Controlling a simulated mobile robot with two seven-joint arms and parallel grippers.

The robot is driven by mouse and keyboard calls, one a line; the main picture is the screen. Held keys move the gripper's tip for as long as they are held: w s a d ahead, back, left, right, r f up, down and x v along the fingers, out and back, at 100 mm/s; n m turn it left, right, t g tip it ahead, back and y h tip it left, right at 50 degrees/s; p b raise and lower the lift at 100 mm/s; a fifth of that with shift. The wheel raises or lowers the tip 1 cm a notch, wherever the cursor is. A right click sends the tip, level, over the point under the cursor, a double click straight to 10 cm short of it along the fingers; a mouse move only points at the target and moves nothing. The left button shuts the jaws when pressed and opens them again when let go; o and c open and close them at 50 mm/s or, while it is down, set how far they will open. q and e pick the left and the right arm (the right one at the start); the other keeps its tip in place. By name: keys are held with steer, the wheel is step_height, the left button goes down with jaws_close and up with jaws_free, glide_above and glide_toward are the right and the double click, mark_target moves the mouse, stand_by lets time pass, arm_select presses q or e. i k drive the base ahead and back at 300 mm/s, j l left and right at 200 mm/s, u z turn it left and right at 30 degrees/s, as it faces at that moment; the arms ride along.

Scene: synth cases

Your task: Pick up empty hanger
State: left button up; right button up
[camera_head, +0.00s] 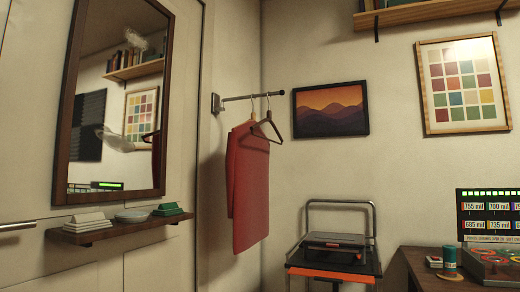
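The empty hanger (275,129) is a thin brownish triangle hooked on the outer part of a short wall rod (238,99). Nothing hangs on it, and it is turned at an angle to my view. Just left of it on the same rod is a second hanger, mostly hidden by the red cloth (248,195) draped over it. The empty hanger's left corner overlaps the top of the cloth in the picture; I cannot tell if they touch. Neither of my grippers is in view.
A narrow shelf (105,236) with small items juts out under a mirror (150,181) at left. Below right of the rod stands a cart (372,268) with a dark device. A wooden desk (425,275) is at right.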

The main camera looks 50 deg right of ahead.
mark_target(269, 113)
steer(key=z, duration=1.8)
steer(key=u, duration=0.95)
steer(key=k+u, duration=0.1)
steer(key=u, duration=0.35)
steer(key=l+u, duration=0.1)
steer(key=u, duration=0.85)
steer(key=k+u, duration=0.1)
steer(key=u, duration=0.4)
steer(key=z, duration=2.75)
